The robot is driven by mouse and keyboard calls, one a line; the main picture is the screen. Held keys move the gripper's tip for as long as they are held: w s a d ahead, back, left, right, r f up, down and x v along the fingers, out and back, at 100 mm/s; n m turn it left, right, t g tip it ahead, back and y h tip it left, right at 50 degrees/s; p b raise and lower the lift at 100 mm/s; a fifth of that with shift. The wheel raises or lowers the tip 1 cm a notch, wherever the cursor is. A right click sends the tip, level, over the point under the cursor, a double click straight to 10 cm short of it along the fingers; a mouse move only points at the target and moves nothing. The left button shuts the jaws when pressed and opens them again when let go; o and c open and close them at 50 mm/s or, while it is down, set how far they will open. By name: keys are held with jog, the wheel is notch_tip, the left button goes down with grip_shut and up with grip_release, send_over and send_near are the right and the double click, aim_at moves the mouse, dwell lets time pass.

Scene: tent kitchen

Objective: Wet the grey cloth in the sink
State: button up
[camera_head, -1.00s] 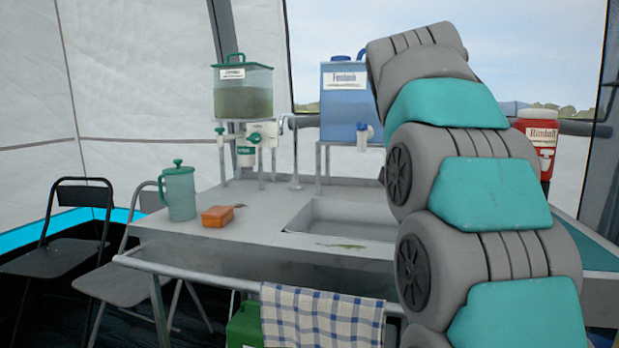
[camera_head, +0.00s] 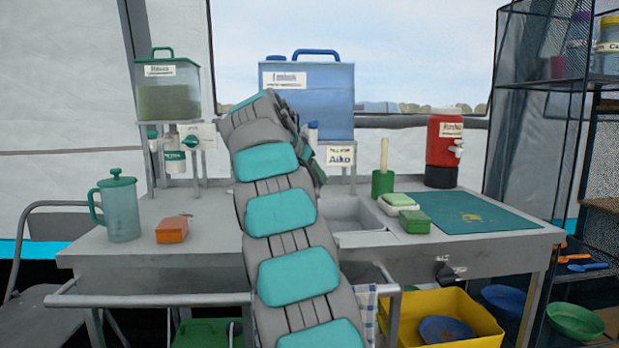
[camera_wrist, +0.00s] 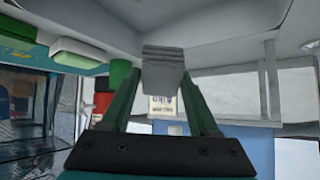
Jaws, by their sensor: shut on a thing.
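My gripper (camera_wrist: 163,74) is shut on the grey cloth (camera_wrist: 164,58), a small folded grey piece between the fingertips in the wrist view. The sink (camera_head: 362,216) is a grey basin set in the metal counter, partly hidden behind my arm. The blue water tank (camera_head: 335,95) stands on a rack behind the sink; it also shows in the wrist view (camera_wrist: 248,150). I cannot tell the cloth's height above the basin.
A teal jug (camera_head: 122,212) and an orange block (camera_head: 172,230) stand on the counter's left. A green cup (camera_head: 382,184), sponges (camera_head: 414,222) and a green mat (camera_head: 475,213) lie right of the sink. A rail (camera_head: 150,299) runs along the front.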

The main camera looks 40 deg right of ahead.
notch_tip(320, 180, down, 11)
jog(key=b, duration=0.9)
jog(key=shift+r, duration=0.1)
dwell(0.5)
jog(key=shift+r+p, duration=3.65)
jog(key=shift+r, duration=0.8)
notch_tip(320, 180, up, 4)
jog(key=p, duration=0.3)
jog(key=shift+p, duration=0.35)
